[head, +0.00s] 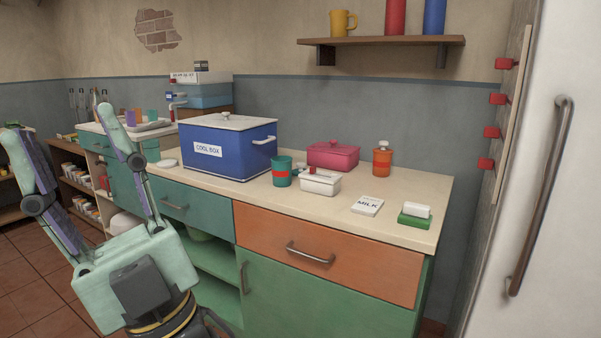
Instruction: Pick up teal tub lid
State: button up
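A teal tub with a red band (281,175) stands upright on the counter, in front of the blue cool box's right side. Its top looks dark teal; at this size I cannot tell whether a separate lid sits on it. A flat, pale round disc (167,163) lies on the counter left of the cool box; I cannot tell whether it is a lid. My gripper (58,121) is at the left of the head view, its two mint fingers spread wide with nothing visible between them. It is well left of the teal tub and apart from it.
The blue cool box (228,150) stands left of the tub. A white dish (319,183), pink dish (333,156) and orange bottle (382,160) stand to its right. A milk card (367,205) lies near the front edge. Bare counter (235,184) shows before the cool box.

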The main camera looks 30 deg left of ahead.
aim_at(295, 172)
jog(key=i+j, duration=0.2)
jog(key=j, duration=0.2)
jog(key=i+j, duration=0.15)
jog(key=j, duration=0.2)
jog(key=i+j+z, duration=0.1)
jog(key=i+j, duration=1)
jog(key=i, duration=0.45)
